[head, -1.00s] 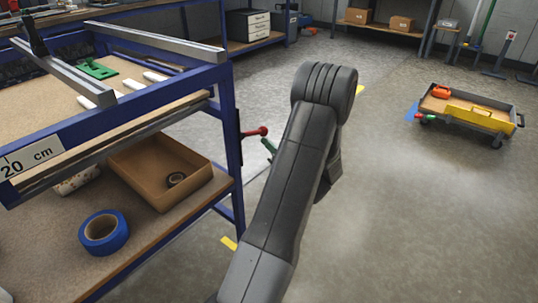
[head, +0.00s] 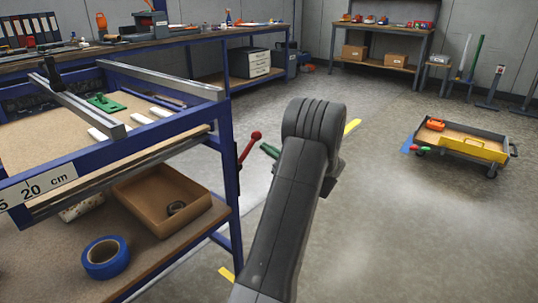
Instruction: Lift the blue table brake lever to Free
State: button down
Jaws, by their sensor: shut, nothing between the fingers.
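The blue-framed table (head: 228,170) stands at the left. A lever with a red ball end and red shaft (head: 250,147) sticks out from its right front post, slanting steeply up to the right. A green piece (head: 270,150) lies just right of it, partly behind my arm. I cannot read any Free marking. My dark grey arm rises in the middle, right of the lever in the picture. My gripper does not show; the arm hides what lies behind it.
The lower shelf holds a brown tray (head: 130,199) and a blue tape roll (head: 106,268). Metal bars (head: 160,78) cross the table top. A low cart (head: 470,160) with a yellow side stands at the right. The floor between arm and cart is clear.

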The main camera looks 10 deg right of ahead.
jog(key=shift+s+a+r+p, duration=0.2)
jog(key=shift+r+p, duration=0.15)
jog(key=shift+r, duration=0.3)
jog(key=shift+w+r, duration=0.1)
jog(key=shift+r, duration=0.05)
